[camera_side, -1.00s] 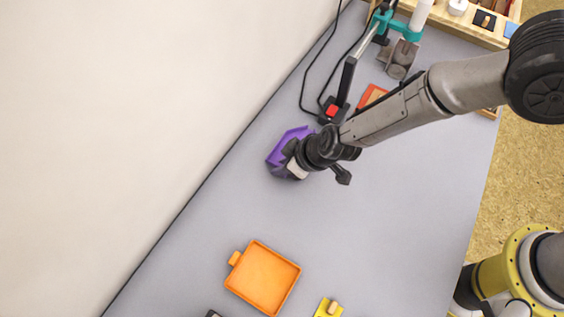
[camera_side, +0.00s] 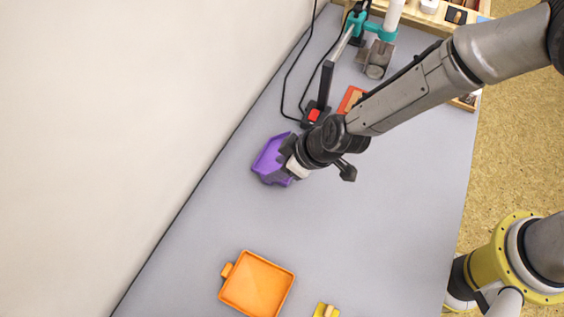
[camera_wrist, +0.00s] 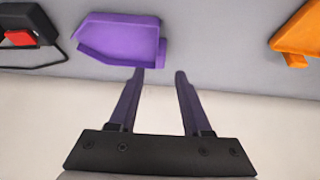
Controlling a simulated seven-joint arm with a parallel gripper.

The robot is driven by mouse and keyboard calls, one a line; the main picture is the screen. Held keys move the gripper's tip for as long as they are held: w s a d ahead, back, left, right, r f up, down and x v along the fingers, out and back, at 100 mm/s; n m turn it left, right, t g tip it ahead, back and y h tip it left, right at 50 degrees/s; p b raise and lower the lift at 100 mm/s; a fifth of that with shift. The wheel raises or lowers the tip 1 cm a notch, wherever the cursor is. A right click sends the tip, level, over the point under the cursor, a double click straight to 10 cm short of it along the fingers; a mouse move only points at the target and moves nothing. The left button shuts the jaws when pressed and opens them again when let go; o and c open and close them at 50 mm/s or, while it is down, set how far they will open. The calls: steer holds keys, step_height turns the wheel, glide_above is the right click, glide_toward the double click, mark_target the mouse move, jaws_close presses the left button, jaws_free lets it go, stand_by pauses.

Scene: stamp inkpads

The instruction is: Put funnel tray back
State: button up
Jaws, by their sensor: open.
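The purple funnel tray (camera_side: 269,161) lies on the grey table near the wall edge in the side view. It also shows at the top of the wrist view (camera_wrist: 122,40), with a small tab on its right end. My gripper (camera_wrist: 160,75) is open, its two dark fingers apart. In the wrist view the fingertips appear just below the tray's lower right edge, with nothing between them. In the side view my gripper (camera_side: 287,166) covers the tray's right part. I cannot tell whether the fingers touch the tray.
An orange tray (camera_side: 256,284) lies nearer the front, beside a yellow piece (camera_side: 326,311). A black box with a red switch (camera_side: 314,114) and cable stands behind the purple tray. A teal-clamped stand (camera_side: 375,28) and wooden organizer (camera_side: 425,17) are at the back.

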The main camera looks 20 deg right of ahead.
steer(key=shift+v, duration=0.8)
steer(key=d+r+m+y, duration=0.1)
steer(key=d+r+m, duration=0.2)
steer(key=d+r, duration=1.45)
steer(key=s+d+r+m+h, duration=0.2)
steer(key=s+d+m, duration=0.1)
steer(key=s+d, duration=0.6)
steer(key=s+d+r+m+t+h, duration=0.1)
steer(key=s+d+r+m+h, duration=0.2)
steer(key=s+d, duration=0.5)
steer(key=d, duration=0.4)
steer(key=shift+s+r, duration=0.25)
steer(key=shift+s, duration=0.15)
